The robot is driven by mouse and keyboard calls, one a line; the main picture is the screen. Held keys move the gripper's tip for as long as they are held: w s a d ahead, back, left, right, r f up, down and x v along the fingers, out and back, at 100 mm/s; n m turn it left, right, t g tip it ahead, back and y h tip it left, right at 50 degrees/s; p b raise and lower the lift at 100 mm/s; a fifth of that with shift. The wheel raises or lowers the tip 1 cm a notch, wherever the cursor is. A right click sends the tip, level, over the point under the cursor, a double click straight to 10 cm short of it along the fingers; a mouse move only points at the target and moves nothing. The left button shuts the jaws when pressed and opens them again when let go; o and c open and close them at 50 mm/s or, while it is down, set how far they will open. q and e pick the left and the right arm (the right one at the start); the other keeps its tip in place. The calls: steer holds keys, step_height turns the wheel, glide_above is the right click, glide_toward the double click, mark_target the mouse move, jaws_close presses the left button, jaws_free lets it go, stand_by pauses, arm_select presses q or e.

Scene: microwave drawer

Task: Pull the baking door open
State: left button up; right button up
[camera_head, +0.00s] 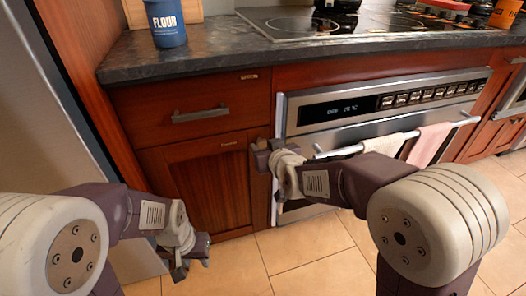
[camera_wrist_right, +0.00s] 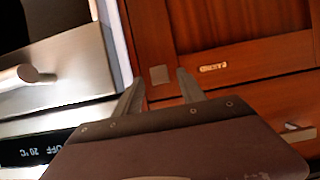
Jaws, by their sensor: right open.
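The oven's baking door (camera_head: 318,140) is silver and appears shut, below a control panel (camera_head: 385,99). Its bar handle (camera_head: 335,152) runs across it. My right gripper (camera_head: 262,152) is open and empty at the oven's left edge, in front of the wooden cabinet, left of the handle's end. In the right wrist view, the open fingers (camera_wrist_right: 160,92) have wood between them, and the handle end (camera_wrist_right: 25,76) lies to their left, apart from them. My right arm hides much of the door. My left gripper (camera_head: 190,262) is low before the cabinet; its finger opening is unclear.
A pale towel (camera_head: 390,144) and a pink towel (camera_head: 428,145) hang on the handle. A wooden drawer (camera_head: 190,110) and cabinet (camera_head: 205,178) stand left of the oven. A blue flour tin (camera_head: 165,23) stands on the dark counter (camera_head: 215,50). The tiled floor (camera_head: 310,245) is clear.

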steer(key=shift+x, duration=1.05)
jaws_close()
stand_by(0.6)
